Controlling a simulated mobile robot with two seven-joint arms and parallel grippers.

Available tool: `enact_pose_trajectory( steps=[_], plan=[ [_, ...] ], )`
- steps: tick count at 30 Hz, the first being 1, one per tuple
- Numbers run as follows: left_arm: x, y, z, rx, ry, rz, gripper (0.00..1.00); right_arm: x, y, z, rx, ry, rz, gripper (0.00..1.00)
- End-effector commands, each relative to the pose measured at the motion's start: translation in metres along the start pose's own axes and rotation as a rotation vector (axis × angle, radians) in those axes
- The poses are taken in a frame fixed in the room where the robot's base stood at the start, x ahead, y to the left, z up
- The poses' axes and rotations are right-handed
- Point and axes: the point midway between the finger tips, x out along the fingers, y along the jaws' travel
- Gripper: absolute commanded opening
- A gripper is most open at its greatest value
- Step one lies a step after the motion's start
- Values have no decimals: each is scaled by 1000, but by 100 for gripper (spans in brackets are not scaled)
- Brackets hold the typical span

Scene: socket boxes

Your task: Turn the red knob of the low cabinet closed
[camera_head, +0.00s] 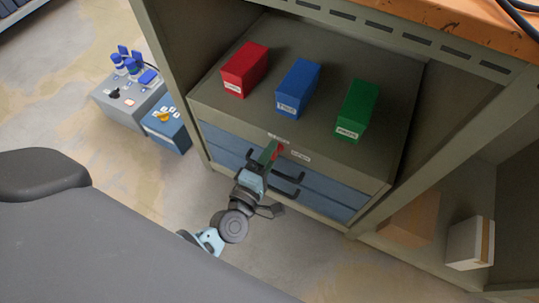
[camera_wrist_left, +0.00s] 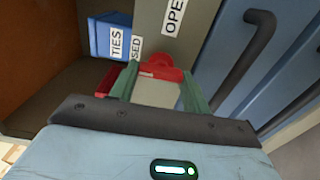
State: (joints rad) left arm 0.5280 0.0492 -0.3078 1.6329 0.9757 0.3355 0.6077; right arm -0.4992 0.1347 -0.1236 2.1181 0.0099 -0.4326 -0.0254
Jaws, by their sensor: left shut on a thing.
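The low cabinet (camera_head: 225,108) is grey with blue drawer fronts. Its red knob (camera_head: 280,150) is at the top front edge, between two small white labels. It also shows in the wrist view (camera_wrist_left: 161,67), partly hidden by my gripper. There, one label reads "OPEN" (camera_wrist_left: 174,16) and the other ends in "SED" (camera_wrist_left: 136,47), its start hidden. My left gripper (camera_head: 271,150) reaches the knob from the front. In the wrist view its two green fingers (camera_wrist_left: 159,82) are shut on the knob, one on each side. My right gripper is in neither view.
Red (camera_head: 245,70), blue (camera_head: 297,88) and green (camera_head: 357,110) boxes stand on the cabinet top. Black drawer handles (camera_head: 286,178) stick out just below the gripper. Shelf posts flank the cabinet. Grey and blue boxes (camera_head: 130,105) stand on the floor at left.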

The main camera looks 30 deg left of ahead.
Motion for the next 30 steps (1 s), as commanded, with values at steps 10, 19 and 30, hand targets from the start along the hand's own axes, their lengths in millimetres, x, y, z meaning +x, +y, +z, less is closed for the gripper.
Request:
enact_pose_trajectory(
  steps=[10, 19, 30],
  plan=[
    [0, 0, 0, -3, 0, -2, 68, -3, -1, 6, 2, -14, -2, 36],
    [-1, 0, 0, -1, 0, -1, 69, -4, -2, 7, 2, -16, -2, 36],
    [-50, 0, 0, 1, -2, -3, 69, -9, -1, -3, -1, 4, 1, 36]
  ],
)
